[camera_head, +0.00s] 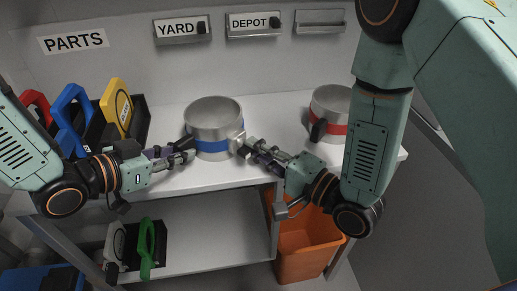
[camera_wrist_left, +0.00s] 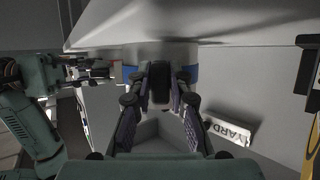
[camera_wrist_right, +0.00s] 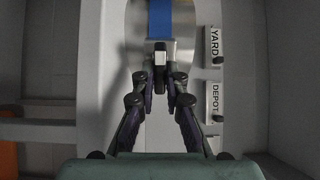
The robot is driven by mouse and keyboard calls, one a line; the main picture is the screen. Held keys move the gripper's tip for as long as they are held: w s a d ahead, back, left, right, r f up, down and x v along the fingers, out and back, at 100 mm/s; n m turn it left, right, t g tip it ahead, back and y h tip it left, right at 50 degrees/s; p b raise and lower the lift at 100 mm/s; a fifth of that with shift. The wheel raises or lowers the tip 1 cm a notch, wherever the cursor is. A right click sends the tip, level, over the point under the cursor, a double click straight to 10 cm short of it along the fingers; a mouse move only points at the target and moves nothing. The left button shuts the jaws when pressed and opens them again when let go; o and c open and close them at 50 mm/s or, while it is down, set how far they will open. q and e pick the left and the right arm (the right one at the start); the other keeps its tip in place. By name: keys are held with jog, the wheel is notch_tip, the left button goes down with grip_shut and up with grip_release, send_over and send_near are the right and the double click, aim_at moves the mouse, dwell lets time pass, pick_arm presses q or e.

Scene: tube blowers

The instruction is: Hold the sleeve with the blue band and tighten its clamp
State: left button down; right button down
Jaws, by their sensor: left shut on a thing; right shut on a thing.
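The sleeve with the blue band (camera_head: 213,116) is a wide metal cylinder standing upright on the white shelf top. My left gripper (camera_head: 190,148) is at its left side, shut on a dark grip of the sleeve; the left wrist view shows the fingers (camera_wrist_left: 160,88) closed on this dark piece in front of the blue band (camera_wrist_left: 190,72). My right gripper (camera_head: 243,146) is at its right side, shut on the pale clamp block (camera_head: 236,138). The right wrist view shows the fingers (camera_wrist_right: 160,80) around the clamp's light-and-dark knob (camera_wrist_right: 160,58), below the blue band (camera_wrist_right: 160,20).
A sleeve with a red band (camera_head: 330,112) stands to the right, partly behind my right arm. A rack with yellow (camera_head: 117,105), blue and red handled pieces is at the left. An orange bin (camera_head: 305,250) is below. YARD (camera_head: 182,29) and DEPOT (camera_head: 254,23) signs are on the wall.

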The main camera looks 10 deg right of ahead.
jog(key=c, duration=1.4)
grip_release()
jog(key=shift+v, duration=5.95)
jog(key=shift+s, duration=0.1)
pick_arm(q)
jog(key=c, duration=1.2)
grip_release()
